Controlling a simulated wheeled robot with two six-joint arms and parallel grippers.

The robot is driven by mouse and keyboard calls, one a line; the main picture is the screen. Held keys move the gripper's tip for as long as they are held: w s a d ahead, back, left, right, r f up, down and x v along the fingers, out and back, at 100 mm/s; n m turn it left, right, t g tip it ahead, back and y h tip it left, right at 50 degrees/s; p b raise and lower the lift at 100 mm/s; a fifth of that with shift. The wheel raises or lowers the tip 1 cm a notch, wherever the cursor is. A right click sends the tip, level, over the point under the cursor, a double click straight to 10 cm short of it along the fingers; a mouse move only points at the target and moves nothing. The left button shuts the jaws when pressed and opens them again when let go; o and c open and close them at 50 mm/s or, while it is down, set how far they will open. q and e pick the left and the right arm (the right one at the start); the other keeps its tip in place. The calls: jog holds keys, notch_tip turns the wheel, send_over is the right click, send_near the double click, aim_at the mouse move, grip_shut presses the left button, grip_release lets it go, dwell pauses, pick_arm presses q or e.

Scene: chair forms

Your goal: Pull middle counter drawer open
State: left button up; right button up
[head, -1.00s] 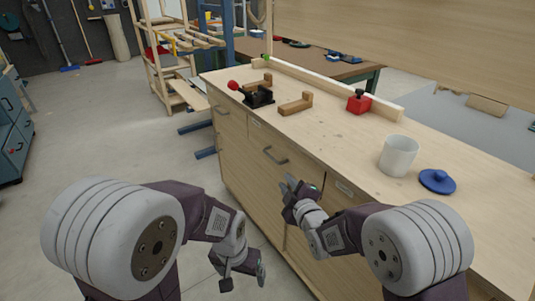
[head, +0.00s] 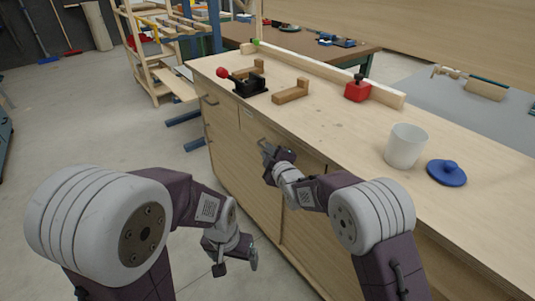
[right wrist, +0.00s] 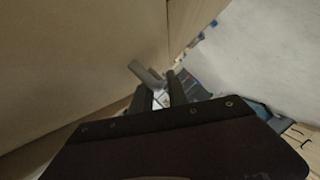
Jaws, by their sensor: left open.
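The wooden counter (head: 340,125) has drawers along its front. The middle drawer (head: 250,129) looks shut, its front flush with the counter. In the right wrist view, a grey bar handle (right wrist: 147,74) lies at the fingertips of my right gripper (right wrist: 160,88). The fingers stand apart, and I cannot tell whether they touch the handle. My left gripper (head: 233,262) is open and empty, low in front of the counter and apart from it.
On the countertop are a black clamp with a red knob (head: 248,85), a wooden block (head: 291,91), a red block (head: 358,89), a white cup (head: 405,147) and a blue lid (head: 446,172). The left drawer's handle (head: 209,99) sticks out. Floor (head: 110,130) left of the counter is clear.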

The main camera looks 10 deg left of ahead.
jog(key=shift+w+a+f, duration=0.1)
jog(key=shift+w+a, duration=0.05)
grip_shut()
dwell(1.4)
